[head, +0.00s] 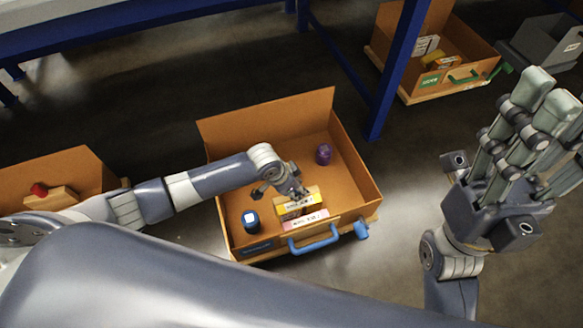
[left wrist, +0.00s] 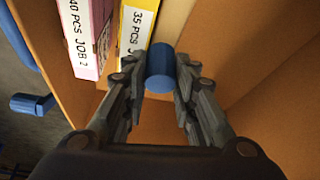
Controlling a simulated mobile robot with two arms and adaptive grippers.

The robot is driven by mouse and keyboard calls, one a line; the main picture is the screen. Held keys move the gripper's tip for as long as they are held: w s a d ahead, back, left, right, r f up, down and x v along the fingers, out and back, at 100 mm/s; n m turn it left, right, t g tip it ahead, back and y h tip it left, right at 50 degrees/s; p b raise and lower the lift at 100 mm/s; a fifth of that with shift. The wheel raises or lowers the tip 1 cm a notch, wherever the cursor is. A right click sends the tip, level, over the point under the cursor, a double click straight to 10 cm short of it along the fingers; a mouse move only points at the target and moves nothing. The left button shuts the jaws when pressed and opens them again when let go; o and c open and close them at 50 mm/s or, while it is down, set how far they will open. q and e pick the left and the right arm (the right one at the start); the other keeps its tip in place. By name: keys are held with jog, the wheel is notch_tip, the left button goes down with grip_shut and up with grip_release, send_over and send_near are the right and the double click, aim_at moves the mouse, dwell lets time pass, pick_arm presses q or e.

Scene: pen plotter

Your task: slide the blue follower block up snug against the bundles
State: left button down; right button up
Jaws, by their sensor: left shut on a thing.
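My left gripper (head: 299,193) reaches down into the orange case (head: 340,160). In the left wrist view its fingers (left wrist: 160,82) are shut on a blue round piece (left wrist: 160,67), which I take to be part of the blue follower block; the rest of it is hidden. The yellow bundle (left wrist: 137,30) stands just left of it, and the pink bundle (left wrist: 88,35) farther left. In the head view the yellow bundle (head: 297,206) and pink bundle (head: 308,220) are side by side near the case's front. Whether the block touches the yellow bundle is unclear. My right gripper (head: 550,98) is raised, empty, its fingers extended.
A dark-blue can with a white-blue top (head: 251,221) and a purple object (head: 324,154) stand in the case. A blue handle (head: 313,240) and blue latch (head: 361,229) are on its front. A blue post (head: 392,75) rises behind. Another orange case (head: 480,55) lies back right.

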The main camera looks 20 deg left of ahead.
aim_at(305, 201)
pick_arm(q)
jog(key=shift+s+d+r+p, duration=0.1)
jog(key=shift+s+d+p, duration=0.3)
jog(key=shift+s, duration=0.2)
jog(key=shift+s+d+p, duration=0.3)
jog(key=shift+s+d, duration=0.1)
jog(key=shift+s, duration=0.2)
jog(key=shift+s+d+f, duration=0.2)
jog(key=c, duration=1.3)
grip_release()
jog(key=shift+w+a+r, duration=0.1)
jog(key=shift+r, duration=0.05)
jog(key=shift+a+r, duration=0.1)
jog(key=shift+r, duration=0.15)
jog(key=v, duration=1.1)
jog(key=shift+r, duration=0.1)
